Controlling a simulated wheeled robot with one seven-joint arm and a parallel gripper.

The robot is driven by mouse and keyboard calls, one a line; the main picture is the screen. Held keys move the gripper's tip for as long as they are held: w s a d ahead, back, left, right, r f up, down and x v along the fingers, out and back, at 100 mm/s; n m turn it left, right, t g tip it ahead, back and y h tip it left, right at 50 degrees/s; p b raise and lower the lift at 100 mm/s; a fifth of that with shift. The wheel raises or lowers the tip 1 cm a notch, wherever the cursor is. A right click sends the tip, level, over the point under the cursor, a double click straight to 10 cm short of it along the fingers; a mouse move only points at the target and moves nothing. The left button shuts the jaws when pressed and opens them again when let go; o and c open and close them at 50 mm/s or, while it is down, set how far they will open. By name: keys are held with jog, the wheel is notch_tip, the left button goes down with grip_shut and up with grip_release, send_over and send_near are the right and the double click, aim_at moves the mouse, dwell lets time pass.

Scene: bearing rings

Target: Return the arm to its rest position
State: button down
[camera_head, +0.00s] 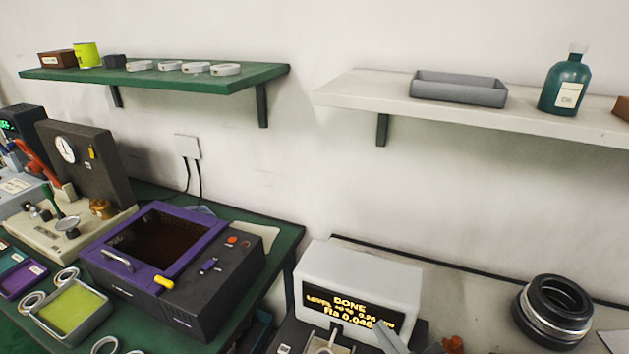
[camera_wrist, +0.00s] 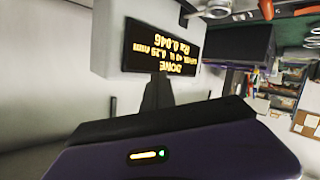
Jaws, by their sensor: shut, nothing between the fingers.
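My gripper (camera_wrist: 157,90) shows in the wrist view as dark fingers closed together, with nothing between them. Its purple and black body fills the lower part of that view. The fingers point toward a white measuring instrument (camera_wrist: 104,45), which appears upside down there; I cannot tell whether they touch it. In the head view the same instrument (camera_head: 365,272) stands at the bottom centre, its screen reading DONE and Ra 0.046. I cannot make out my gripper with certainty in the head view.
A purple and black machine (camera_head: 220,275) stands on the green bench to the left. A green shelf (camera_head: 265,75) holds several white rings; a pale shelf (camera_head: 350,90) holds a grey tray (camera_head: 458,92) and a teal bottle (camera_head: 565,82). Dark stacked rings (camera_head: 553,310) lie on the right bench.

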jog(key=s+d+m+h, duration=0.2)
jog(key=s+d+m, duration=0.2)
jog(key=s, duration=1.2)
jog(key=s+d+f+m+h, duration=0.1)
jog(key=s+d+m+h, duration=0.1)
jog(key=s, duration=1.4)
jog(key=shift+s+d+m+t, duration=0.15)
jog(key=shift+d+m+t, duration=0.25)
jog(key=shift+d+m, duration=0.5)
jog(key=shift+f, duration=0.1)
